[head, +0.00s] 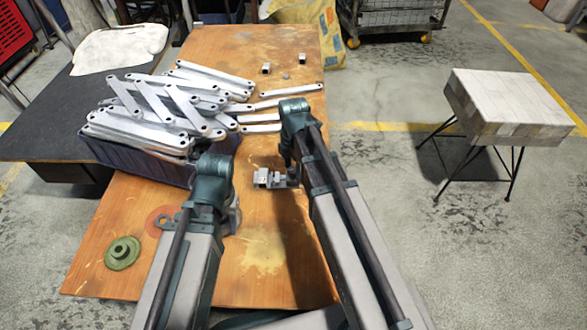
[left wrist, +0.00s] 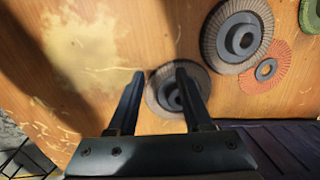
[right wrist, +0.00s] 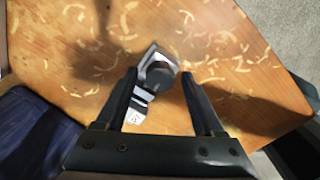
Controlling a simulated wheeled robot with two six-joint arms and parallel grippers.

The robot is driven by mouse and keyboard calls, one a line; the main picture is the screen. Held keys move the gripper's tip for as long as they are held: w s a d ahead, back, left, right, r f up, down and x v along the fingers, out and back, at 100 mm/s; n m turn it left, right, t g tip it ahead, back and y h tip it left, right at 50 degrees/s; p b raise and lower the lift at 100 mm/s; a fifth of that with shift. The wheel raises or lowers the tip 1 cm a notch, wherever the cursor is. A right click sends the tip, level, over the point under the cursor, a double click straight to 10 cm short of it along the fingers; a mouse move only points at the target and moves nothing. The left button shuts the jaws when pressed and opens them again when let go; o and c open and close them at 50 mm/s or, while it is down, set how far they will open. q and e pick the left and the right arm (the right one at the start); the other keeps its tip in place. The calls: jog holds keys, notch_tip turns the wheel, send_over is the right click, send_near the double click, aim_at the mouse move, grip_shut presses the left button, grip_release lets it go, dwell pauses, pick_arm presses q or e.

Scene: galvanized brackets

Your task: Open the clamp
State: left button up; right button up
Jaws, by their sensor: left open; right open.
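The clamp (head: 264,178) is a small grey metal piece lying on the wooden table, beside my right gripper in the head view. In the right wrist view the clamp (right wrist: 158,72) has a dark round part on top and appears between the fingertips of my right gripper (right wrist: 158,74). That gripper is open, with gaps beside the clamp; I cannot tell whether it touches. My left gripper (left wrist: 160,73) is open and empty over a grey abrasive disc (left wrist: 178,92). In the head view its fingertips are hidden behind my arm.
A dark crate (head: 125,165) heaped with galvanized brackets (head: 165,105) stands left of the clamp. More brackets lie behind it. A green disc (head: 122,252) lies at the table's front left. A block-topped stool (head: 510,105) stands right. The table (head: 265,250) is bare in front of the clamp.

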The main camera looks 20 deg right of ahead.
jog(key=m, duration=1.5)
jog(key=shift+m, duration=0.4)
grip_shut()
